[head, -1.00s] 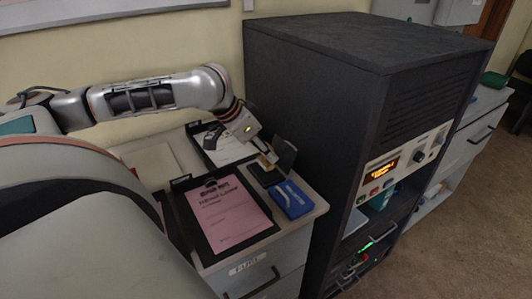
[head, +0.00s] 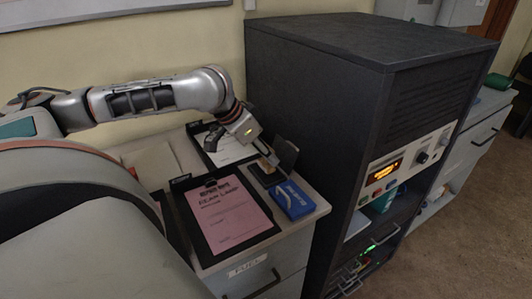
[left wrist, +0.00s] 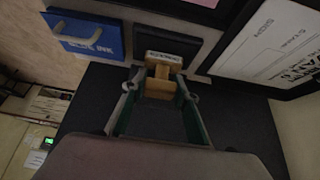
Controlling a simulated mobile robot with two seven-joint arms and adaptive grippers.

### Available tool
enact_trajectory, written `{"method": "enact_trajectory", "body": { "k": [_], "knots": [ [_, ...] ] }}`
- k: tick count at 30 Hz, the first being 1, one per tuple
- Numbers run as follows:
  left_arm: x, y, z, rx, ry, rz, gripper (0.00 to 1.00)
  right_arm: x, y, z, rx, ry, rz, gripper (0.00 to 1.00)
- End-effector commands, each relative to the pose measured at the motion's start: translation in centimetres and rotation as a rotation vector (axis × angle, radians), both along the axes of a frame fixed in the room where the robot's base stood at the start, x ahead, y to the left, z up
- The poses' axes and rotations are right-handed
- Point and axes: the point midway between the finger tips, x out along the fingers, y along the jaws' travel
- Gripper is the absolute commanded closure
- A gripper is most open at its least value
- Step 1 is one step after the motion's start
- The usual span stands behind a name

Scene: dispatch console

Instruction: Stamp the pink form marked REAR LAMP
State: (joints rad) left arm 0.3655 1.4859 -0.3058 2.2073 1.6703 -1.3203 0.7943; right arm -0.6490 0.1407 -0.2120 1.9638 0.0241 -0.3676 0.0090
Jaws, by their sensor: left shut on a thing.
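The pink form (head: 228,212) lies on a black clipboard on the cabinet top. My left gripper (head: 266,157) is beyond the form, over the dark ink pad (head: 262,174). It is shut on a wooden stamp, which shows between the fingers in the left wrist view (left wrist: 160,82). The stamp's labelled end faces the pad; I cannot tell whether they touch. In the wrist view only a sliver of the pink form shows at the top edge. My right gripper is out of view.
A white form (head: 232,149) on another clipboard lies farther back. The tall black rack (head: 315,130) stands close on the right.

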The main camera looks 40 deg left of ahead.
Motion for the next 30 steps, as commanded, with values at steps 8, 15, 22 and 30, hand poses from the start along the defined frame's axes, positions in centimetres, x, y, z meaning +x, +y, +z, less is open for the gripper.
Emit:
{"method": "enact_trajectory", "body": {
  "k": [8, 15, 22, 30],
  "knots": [
    [0.00, -0.01, -0.30, 0.000, 0.000, 0.000, 0.85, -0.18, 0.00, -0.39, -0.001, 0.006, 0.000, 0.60],
    [0.00, -0.02, -0.55, -0.001, 0.000, 0.000, 0.85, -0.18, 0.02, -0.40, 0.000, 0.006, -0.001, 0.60],
    [0.00, 0.00, -0.80, 0.000, 0.001, 0.000, 0.85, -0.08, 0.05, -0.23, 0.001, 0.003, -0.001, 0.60],
    [-0.01, 0.01, -0.95, 0.001, 0.002, 0.000, 0.85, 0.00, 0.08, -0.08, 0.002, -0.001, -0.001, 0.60]
  ]
}}
